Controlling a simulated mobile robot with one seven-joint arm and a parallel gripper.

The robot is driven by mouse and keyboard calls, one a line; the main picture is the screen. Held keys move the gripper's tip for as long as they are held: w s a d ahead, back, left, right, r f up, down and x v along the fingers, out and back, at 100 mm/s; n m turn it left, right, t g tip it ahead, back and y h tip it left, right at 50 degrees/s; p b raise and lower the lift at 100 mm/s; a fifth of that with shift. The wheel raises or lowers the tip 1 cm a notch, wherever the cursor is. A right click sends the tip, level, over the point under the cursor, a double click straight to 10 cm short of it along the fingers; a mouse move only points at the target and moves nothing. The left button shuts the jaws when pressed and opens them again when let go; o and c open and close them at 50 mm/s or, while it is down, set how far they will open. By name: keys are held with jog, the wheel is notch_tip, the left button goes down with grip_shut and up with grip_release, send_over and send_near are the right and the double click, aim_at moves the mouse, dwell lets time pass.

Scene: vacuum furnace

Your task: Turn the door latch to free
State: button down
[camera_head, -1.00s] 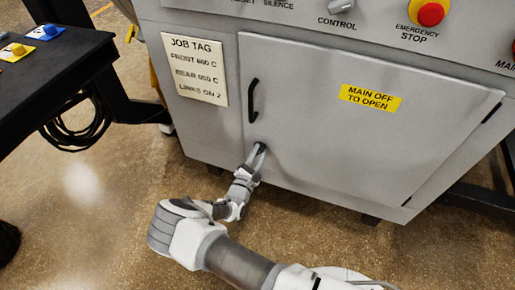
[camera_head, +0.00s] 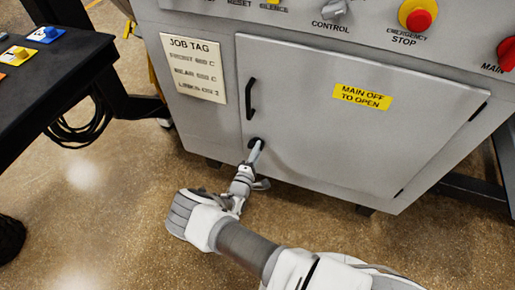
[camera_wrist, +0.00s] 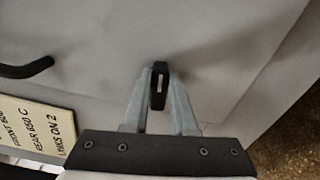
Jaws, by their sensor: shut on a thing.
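The grey cabinet door (camera_head: 300,118) is closed flush in its frame. The door latch (camera_head: 256,142) is a small black piece at the door's lower left, below the black handle (camera_head: 250,98). In the wrist view the latch (camera_wrist: 159,86) stands between my two grey fingers, long side running along them, with a pale mark on its face. My gripper (camera_head: 256,150) reaches up to the latch from below, and in the wrist view my gripper (camera_wrist: 160,78) is shut on it. The fingers partly hide the latch in the head view.
A job tag (camera_head: 195,70) is left of the door; a yellow "main off to open" label (camera_head: 362,96) is on it. Above are the control knob (camera_head: 334,8), emergency stop (camera_head: 418,18) and red main switch (camera_head: 507,53). A black table (camera_head: 60,75) stands left. Floor in front is open.

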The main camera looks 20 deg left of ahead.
dwell(0.4)
jog(key=c, duration=0.7)
grip_release()
jog(key=shift+s, duration=0.1)
jog(key=s, duration=0.5)
jog(key=s+a+p, duration=0.1)
jog(key=s, duration=1.1)
jog(key=shift+s+a+p, duration=0.1)
jog(key=shift+a+p, duration=0.1)
jog(key=shift+p, duration=0.2)
